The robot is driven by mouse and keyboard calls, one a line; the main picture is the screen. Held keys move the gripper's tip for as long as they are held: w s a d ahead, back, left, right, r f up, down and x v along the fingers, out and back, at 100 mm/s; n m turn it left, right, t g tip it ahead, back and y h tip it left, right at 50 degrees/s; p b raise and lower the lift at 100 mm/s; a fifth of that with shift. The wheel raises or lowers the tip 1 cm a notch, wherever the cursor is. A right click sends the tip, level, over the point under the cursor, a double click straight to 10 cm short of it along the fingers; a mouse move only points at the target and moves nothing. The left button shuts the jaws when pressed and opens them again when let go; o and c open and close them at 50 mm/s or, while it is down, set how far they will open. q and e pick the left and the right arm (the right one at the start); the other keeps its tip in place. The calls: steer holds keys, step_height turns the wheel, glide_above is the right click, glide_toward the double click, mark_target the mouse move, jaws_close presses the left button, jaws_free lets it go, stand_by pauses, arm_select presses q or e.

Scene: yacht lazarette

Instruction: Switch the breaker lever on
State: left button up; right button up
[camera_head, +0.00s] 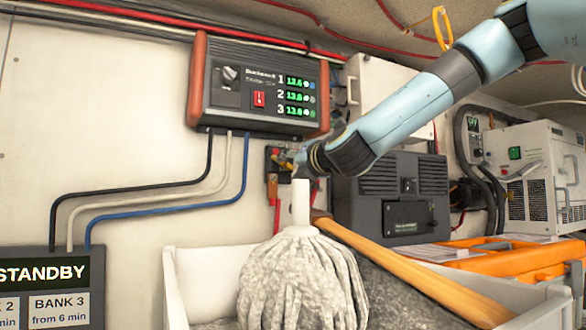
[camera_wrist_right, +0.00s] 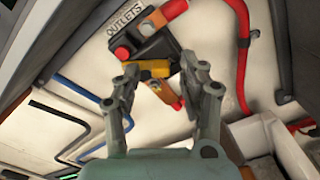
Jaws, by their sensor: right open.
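The breaker is a small black box with an OUTLETS label, mounted on the pale wall; it shows in the right wrist view (camera_wrist_right: 158,46) and, partly covered by my gripper, in the head view (camera_head: 272,158). A red button (camera_wrist_right: 122,54) sits at its left side. A yellow lever (camera_wrist_right: 155,68) sticks out at its lower edge. My right gripper (camera_wrist_right: 160,72) is open, its fingers on either side of the lever; whether they touch it I cannot tell. In the head view my right gripper (camera_head: 294,164) is small and at the breaker's right side. My left gripper is out of view.
A battery monitor (camera_head: 262,82) with green readouts hangs above the breaker. A mop (camera_head: 302,270) and a wooden handle (camera_head: 410,270) stand in a white bin (camera_head: 198,300) below. A dark grey unit (camera_head: 390,200) is to the right. Red cable (camera_wrist_right: 243,50) runs beside the breaker.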

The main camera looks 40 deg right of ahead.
jaws_close()
stand_by(0.3)
steer(key=shift+d+n+b, duration=0.15)
steer(key=shift+n+b, duration=0.35)
steer(key=shift+n, duration=0.2)
steer(key=shift+d+r+n+b, duration=0.1)
steer(key=shift+r+n+b, duration=0.35)
steer(key=shift+n, duration=0.9)
steer(key=shift+d+r+n+b, duration=0.15)
steer(key=shift+r+n, duration=0.45)
steer(key=shift+n, duration=0.75)
jaws_free()
steer(key=shift+s, duration=0.1)
